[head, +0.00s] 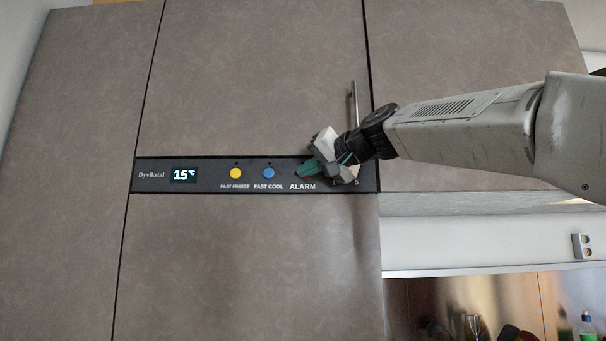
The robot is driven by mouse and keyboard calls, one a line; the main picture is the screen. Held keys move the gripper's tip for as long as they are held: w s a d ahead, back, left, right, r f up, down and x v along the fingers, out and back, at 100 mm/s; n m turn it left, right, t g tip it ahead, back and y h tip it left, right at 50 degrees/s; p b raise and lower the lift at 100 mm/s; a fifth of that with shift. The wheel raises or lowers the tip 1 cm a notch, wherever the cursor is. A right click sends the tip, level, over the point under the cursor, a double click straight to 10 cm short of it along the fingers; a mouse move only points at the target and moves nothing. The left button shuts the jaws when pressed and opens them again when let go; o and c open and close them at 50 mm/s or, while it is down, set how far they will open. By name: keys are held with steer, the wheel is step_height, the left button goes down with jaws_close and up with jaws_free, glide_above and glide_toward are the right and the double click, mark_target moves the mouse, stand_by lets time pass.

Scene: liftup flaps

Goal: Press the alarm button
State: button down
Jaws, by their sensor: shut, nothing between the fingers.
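The black control panel (214,180) runs across the brown cabinet front. It carries a 15°C display (184,175), a yellow FAST FREEZE button (236,173) and a blue FAST COOL button (268,173). The ALARM label (302,187) shows to their right.
A vertical metal handle (353,105) stands on the upper door, close behind my wrist. A wall socket (582,246) and a counter with bottles (587,325) are at the lower right. The panel's front is clear on the left.

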stand_by(0.3)
steer(key=shift+s, duration=0.85)
steer(key=s, duration=0.5)
steer(key=shift+a, duration=0.1)
stand_by(0.7)
